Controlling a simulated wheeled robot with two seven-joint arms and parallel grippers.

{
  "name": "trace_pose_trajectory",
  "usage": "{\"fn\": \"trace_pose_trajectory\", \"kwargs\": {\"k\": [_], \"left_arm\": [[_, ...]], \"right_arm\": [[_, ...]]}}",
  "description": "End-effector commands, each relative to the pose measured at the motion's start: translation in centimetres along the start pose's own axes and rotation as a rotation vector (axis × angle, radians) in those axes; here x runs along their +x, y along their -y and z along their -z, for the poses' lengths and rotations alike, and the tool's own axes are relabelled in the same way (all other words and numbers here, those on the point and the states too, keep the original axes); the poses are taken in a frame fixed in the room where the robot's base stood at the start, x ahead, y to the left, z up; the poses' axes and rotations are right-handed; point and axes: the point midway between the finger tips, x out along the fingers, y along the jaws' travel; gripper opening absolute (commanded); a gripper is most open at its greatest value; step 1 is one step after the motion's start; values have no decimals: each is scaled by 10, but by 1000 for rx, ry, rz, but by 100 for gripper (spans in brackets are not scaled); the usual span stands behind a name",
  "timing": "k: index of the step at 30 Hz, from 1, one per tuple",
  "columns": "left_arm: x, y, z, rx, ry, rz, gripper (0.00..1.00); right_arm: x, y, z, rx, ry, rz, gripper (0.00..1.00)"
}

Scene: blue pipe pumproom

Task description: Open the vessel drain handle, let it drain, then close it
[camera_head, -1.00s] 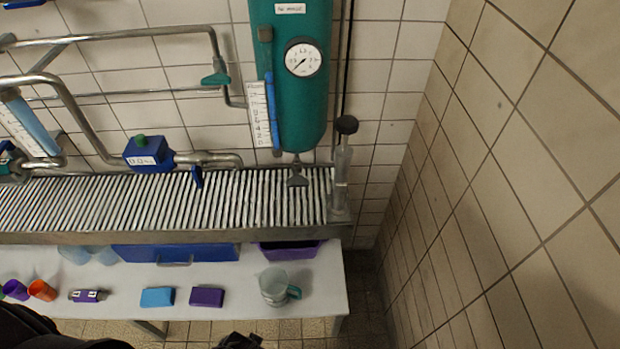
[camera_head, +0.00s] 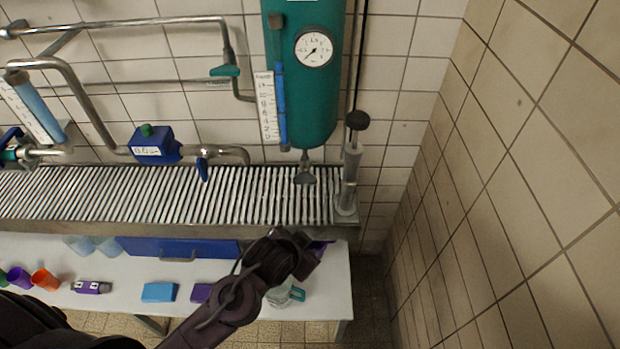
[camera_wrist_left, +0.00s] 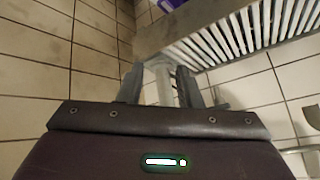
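The green vessel (camera_head: 303,95) hangs on the back wall with a round gauge. Its grey, fan-shaped drain handle (camera_head: 305,177) hangs below it, above the slatted grille. A grey handle-like piece (camera_wrist_left: 313,112), probably this one, shows at the right edge of the left wrist view. My left gripper (camera_head: 308,252) is in front of the grille's right end, below and apart from the drain handle. In the left wrist view its fingers (camera_wrist_left: 158,74) are spread, with a pale grey post visible beyond the gap. My right gripper is not in view.
A grey hand pump (camera_head: 351,180) with a black knob stands right of the drain handle. The slatted grille (camera_head: 130,195) runs leftward. A jug (camera_head: 292,296), partly behind my arm, and blocks stand on the white table (camera_head: 330,295). A tiled wall (camera_head: 500,180) closes the right side.

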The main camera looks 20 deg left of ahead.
Motion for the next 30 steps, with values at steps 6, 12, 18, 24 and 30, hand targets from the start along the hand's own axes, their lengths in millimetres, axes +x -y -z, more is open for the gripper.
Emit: {"fn": "trace_pose_trajectory", "kwargs": {"k": [6,12,18,24,30], "left_arm": [[18,-5,51,250,-242,77,32],[43,13,75,571,-476,226,32],[57,78,71,1022,-708,464,32],[50,116,59,1259,-811,574,32],[55,120,69,1296,-832,591,32]], "right_arm": [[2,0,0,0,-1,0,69],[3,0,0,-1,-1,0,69],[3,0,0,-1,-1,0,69],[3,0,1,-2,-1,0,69],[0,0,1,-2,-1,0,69]]}}
